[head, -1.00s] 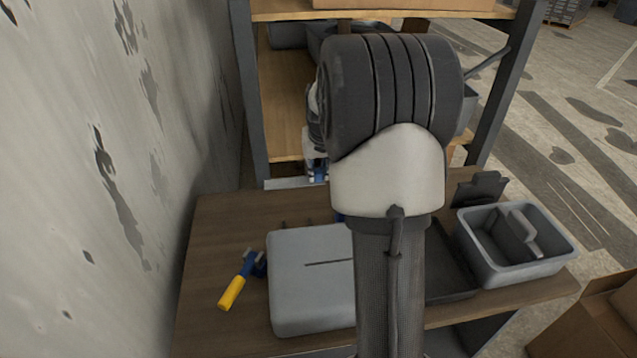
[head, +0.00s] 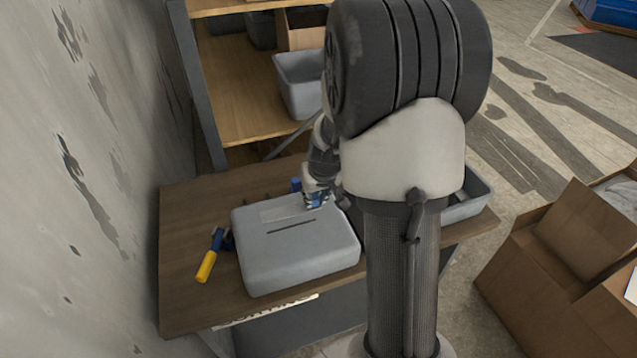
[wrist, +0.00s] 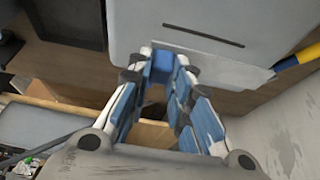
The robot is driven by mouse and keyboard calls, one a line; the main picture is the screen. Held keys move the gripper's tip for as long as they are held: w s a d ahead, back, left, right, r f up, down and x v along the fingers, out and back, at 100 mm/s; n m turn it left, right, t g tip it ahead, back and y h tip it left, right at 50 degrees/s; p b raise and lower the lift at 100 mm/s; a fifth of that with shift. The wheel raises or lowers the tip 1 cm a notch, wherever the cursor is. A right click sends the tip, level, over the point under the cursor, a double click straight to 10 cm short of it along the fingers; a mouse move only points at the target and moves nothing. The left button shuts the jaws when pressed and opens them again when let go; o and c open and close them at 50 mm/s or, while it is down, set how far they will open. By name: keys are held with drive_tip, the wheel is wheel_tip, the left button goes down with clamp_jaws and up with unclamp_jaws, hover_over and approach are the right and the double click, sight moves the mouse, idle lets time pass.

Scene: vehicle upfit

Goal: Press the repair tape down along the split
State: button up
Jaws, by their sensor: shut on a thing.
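The grey padded panel (head: 300,258) lies on the brown workbench. Its split (head: 291,225) is a dark straight line across the top; in the wrist view the split (wrist: 203,36) runs near the top. My gripper (head: 316,203) is over the panel's far edge, shut on a pale strip that looks like the repair tape (head: 283,212). In the wrist view the tape (wrist: 228,71) sticks out to the right of my gripper (wrist: 163,62), apart from the split. A blue piece shows between the fingertips; I cannot tell whether it belongs to the tape. My arm hides part of the bench.
A yellow-handled tool (head: 207,264) lies left of the panel. A blue item (head: 296,184) stands behind it. A grey bin (head: 467,195) is at the right, partly hidden by my arm. A wooden shelf stands behind, a wall is close at left, and cardboard boxes (head: 560,240) are at right.

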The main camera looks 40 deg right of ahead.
sight(316, 208)
drive_tip(key=shift+w, duration=0.25)
wheel_tip(316, 208, down, 6)
drive_tip(key=b, duration=0.6)
drive_tip(key=shift+f+b, duration=0.15)
drive_tip(key=shift+b, duration=0.25)
drive_tip(key=shift+s+f+b, duration=0.1)
drive_tip(key=shift+f+b, duration=0.3)
idle(0.5)
idle(0.4)
drive_tip(key=o, duration=1)
drive_tip(key=shift+c, duration=0.2)
